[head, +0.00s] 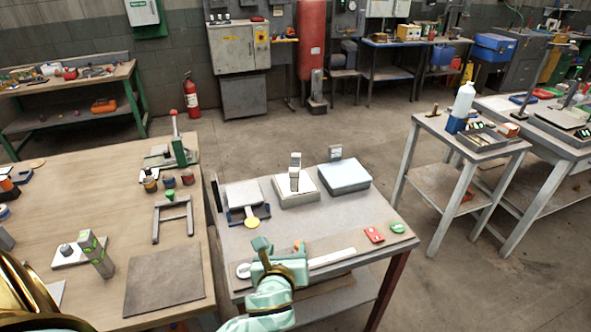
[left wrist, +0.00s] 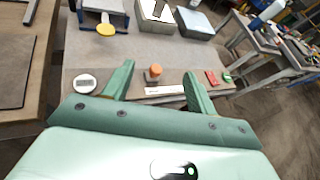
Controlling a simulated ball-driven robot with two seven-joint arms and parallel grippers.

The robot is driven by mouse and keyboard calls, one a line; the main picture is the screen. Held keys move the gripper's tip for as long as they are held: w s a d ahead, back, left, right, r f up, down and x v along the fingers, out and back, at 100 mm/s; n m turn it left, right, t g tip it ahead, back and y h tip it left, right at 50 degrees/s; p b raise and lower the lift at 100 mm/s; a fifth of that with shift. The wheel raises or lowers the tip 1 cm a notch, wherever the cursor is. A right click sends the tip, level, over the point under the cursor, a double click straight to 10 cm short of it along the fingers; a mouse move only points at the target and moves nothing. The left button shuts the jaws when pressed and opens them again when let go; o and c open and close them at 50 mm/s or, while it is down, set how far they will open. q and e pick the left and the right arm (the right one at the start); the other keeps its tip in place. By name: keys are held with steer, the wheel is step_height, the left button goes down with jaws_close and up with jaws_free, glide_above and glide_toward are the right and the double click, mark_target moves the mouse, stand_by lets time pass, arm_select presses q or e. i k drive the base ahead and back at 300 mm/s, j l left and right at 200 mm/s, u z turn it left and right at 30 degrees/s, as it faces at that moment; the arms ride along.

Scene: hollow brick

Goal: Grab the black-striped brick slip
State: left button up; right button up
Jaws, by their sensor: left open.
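My left gripper (head: 281,252) is open, over the front of the small grey table. In the left wrist view its green fingers (left wrist: 158,70) stand apart, with nothing held between them. Beyond and between the fingertips a small brown block (left wrist: 152,78) and an orange round piece (left wrist: 156,69) lie on the table; the gripper mostly hides them in the head view. A flat red piece (head: 374,234) lies to the right, also seen in the left wrist view (left wrist: 211,77). I cannot make out black stripes on any piece, so I cannot tell which is the slip. My right gripper is out of view.
A white strip (head: 332,258) lies just right of the gripper. A green round piece (head: 397,227) is beside the red one. Scales (head: 296,190) and a blue-topped box (head: 344,177) stand at the table's back. A wooden bench (head: 100,195) adjoins on the left.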

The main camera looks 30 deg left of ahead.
mark_target(294, 171)
steer(key=i+j, duration=0.6)
steer(key=i, duration=0.2)
